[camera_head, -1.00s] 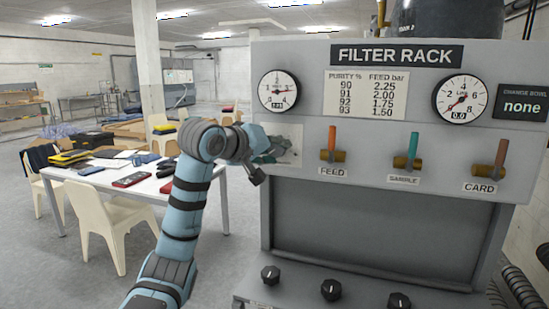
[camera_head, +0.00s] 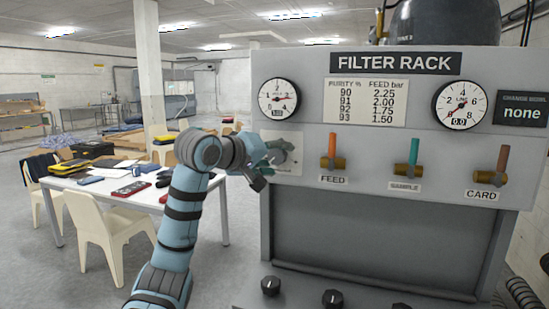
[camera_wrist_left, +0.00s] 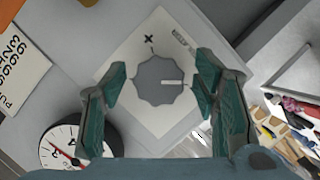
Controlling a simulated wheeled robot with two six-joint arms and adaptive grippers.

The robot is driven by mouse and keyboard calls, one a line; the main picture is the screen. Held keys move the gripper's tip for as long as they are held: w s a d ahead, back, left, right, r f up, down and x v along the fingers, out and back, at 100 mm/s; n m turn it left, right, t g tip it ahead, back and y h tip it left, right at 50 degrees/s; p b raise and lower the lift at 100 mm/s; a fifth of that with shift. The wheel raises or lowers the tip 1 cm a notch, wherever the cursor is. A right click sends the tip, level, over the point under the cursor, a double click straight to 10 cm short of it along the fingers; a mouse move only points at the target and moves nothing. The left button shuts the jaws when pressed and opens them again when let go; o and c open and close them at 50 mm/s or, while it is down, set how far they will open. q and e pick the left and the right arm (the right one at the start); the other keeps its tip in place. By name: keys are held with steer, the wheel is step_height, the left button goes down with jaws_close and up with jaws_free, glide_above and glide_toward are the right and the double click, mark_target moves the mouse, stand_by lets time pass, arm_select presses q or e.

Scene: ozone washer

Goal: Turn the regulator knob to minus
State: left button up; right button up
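The regulator knob (camera_wrist_left: 160,82) is a grey scalloped disc on a pale square plate (camera_wrist_left: 150,118) in the left wrist view. A white mark on it points right, and a plus sign (camera_wrist_left: 149,38) is printed above it. My left gripper (camera_wrist_left: 161,86) is open, with its green fingers on either side of the knob; a small gap shows at each side. In the head view the same plate (camera_head: 293,142) is at the rack's left, and my left gripper (camera_head: 273,152) is in front of it, hiding the knob. My right gripper is not in view.
The filter rack (camera_head: 230,100) carries a left gauge (camera_head: 279,98), a right gauge (camera_head: 459,104) and FEED (camera_head: 332,152), SAMPLE (camera_head: 410,158) and CARD (camera_head: 497,166) valves. A cluttered table (camera_head: 84,185) and chairs (camera_head: 105,232) stand left.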

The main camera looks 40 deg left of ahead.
arm_select(q)
steer(key=shift+s, duration=0.1)
steer(key=shift+s+r, duration=0.2)
steer(key=shift+s, duration=0.15)
steer(key=v, duration=1.1)
steer(key=shift+s, duration=0.15)
steer(key=shift+f, duration=0.1)
